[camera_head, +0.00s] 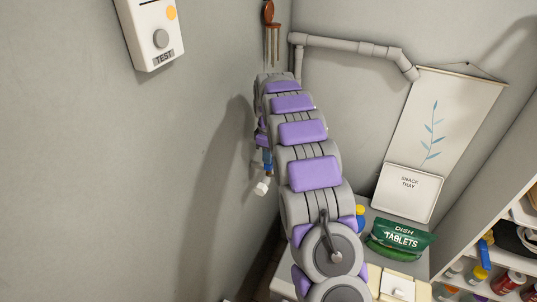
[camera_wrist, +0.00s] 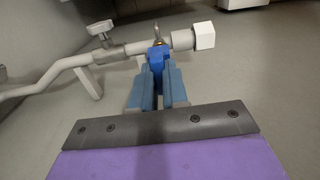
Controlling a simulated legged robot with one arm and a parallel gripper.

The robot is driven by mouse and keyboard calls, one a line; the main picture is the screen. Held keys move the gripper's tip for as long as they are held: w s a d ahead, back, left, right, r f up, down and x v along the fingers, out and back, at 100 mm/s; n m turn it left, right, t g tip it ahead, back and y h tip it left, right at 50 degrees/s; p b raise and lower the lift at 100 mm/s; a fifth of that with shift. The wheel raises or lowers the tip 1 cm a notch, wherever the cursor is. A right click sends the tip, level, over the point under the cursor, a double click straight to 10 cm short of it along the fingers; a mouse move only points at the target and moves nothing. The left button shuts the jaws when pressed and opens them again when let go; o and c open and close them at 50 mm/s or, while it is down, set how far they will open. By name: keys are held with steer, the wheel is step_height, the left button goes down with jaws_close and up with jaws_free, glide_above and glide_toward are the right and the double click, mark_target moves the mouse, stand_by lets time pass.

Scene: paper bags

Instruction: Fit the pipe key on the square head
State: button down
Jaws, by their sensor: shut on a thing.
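My gripper (camera_wrist: 158,88) is shut on a small blue piece (camera_wrist: 157,58), which I take for the pipe key. In the wrist view the key's tip meets a grey pipe (camera_wrist: 135,48), where a small copper-coloured part (camera_wrist: 157,42) shows. This part may be the square head; I cannot tell whether the key is seated on it. A white block (camera_wrist: 205,36) ends the pipe on the right. In the head view the blue piece (camera_head: 268,157) and the white block (camera_head: 262,187) show small, left of my arm, which hides much of the pipe.
A grey valve (camera_wrist: 102,28) stands on the pipe, left of my gripper. In the head view, a green tablets bag (camera_head: 399,238) and a snack tray (camera_head: 408,193) are right of my arm, by a shelf (camera_head: 480,242). A test box (camera_head: 152,32) hangs on the left wall.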

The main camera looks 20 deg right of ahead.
steer(key=shift+f+b, duration=0.3)
steer(key=shift+f, duration=0.55)
steer(key=c, duration=1.3)
jaws_free()
steer(key=shift+s, duration=0.1)
steer(key=shift+o, duration=1.2)
steer(key=shift+f, duration=0.1)
steer(key=shift+r+p, duration=0.6)
steer(key=shift+r, duration=2)
